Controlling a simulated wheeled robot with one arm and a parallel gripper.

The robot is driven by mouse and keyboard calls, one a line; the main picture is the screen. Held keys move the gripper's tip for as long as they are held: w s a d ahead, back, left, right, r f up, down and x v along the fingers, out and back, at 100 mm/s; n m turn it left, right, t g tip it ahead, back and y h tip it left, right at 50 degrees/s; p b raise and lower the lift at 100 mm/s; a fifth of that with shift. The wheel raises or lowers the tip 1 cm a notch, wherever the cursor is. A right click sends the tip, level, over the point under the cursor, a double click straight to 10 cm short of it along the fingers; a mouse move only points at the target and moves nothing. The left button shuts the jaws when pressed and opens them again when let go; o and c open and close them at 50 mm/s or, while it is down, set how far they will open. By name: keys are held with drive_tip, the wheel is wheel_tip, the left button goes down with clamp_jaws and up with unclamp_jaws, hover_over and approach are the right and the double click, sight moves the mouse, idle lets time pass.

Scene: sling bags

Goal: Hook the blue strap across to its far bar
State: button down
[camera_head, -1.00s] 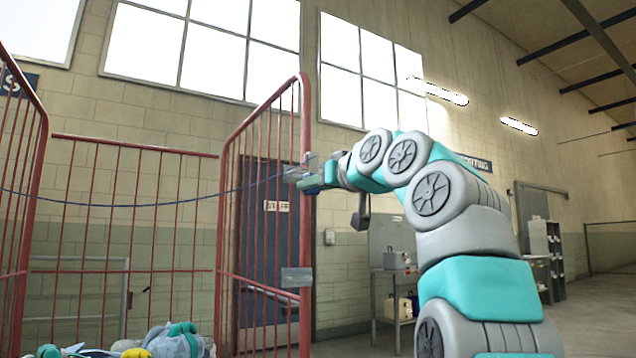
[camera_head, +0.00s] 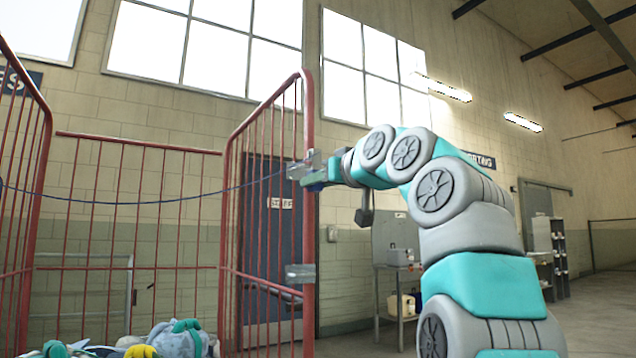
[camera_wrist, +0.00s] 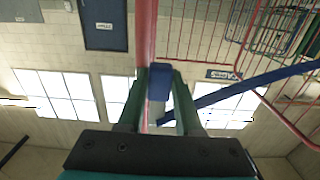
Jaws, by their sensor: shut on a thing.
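The blue strap (camera_head: 150,203) runs in a shallow sag from the left side of the red cage to my gripper (camera_head: 314,173) at the cage's right front post (camera_head: 307,225). In the wrist view, my gripper (camera_wrist: 160,98) is shut on the strap's blue end (camera_wrist: 160,82), which sits between the two green fingers. The strap (camera_wrist: 245,82) leads off to the right there. The red post (camera_wrist: 147,35) passes just beside the blue end; I cannot tell whether they touch. A grey bracket (camera_head: 300,273) is on the post lower down.
Bags in blue, grey and yellow (camera_head: 175,340) lie at the bottom of the cage. A grey table (camera_head: 400,268) with boxes stands behind my arm. A dark door (camera_head: 268,235) is behind the cage's right side. The floor at the right is open.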

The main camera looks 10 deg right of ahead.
drive_tip(key=shift+w, duration=0.1)
drive_tip(key=shift+p+x, duration=0.75)
drive_tip(key=shift+x, duration=0.9)
drive_tip(key=shift+f, duration=0.15)
drive_tip(key=shift+f+b, duration=0.9)
drive_tip(key=shift+b, duration=0.15)
drive_tip(key=shift+c, duration=0.5)
unclamp_jaws()
